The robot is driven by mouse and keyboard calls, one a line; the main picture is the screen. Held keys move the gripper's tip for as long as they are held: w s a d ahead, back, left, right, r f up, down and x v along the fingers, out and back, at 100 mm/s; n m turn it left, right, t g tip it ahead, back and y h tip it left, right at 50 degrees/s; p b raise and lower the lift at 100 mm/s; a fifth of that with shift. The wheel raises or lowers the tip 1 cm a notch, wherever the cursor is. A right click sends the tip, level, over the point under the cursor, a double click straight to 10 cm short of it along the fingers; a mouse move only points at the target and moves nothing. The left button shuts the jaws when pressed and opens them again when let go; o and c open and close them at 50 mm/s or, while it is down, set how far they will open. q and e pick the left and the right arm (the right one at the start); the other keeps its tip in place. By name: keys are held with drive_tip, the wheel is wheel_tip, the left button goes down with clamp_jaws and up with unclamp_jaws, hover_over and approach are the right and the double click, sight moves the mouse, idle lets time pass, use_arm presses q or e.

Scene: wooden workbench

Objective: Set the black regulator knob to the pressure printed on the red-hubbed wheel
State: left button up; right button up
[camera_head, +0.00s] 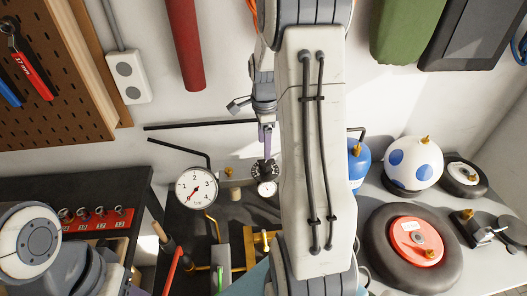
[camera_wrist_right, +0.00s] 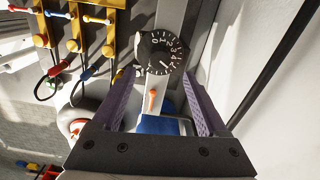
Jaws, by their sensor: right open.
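The black regulator knob (camera_wrist_right: 160,48), with white numbers around its face, shows ahead of my right gripper (camera_wrist_right: 163,82) in the right wrist view. That gripper is open, its two purple fingers apart, with the knob beyond the tips and not gripped. In the head view the right gripper (camera_head: 265,139) points down just above the knob (camera_head: 264,169), partly beside my pale arm. The setting of the knob cannot be told for sure. The red-hubbed wheel (camera_head: 377,246) lies at the right, with a pale label on its hub too small to read. My left gripper is not in view.
A large white gauge (camera_head: 196,188) stands left of the knob, and a small gauge (camera_head: 267,189) sits just below it. A blue-spotted white ball (camera_head: 413,161), a blue cylinder (camera_head: 359,163) and a small wheel (camera_head: 464,176) stand at the right. A red socket rail (camera_head: 97,220) lies left.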

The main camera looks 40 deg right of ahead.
sight(265, 163)
wheel_tip(265, 163, down, 7)
drive_tip(key=shift+d+f+p, duration=0.15)
drive_tip(key=shift+f+p, duration=0.05)
drive_tip(key=shift+p, duration=0.7)
clamp_jaws()
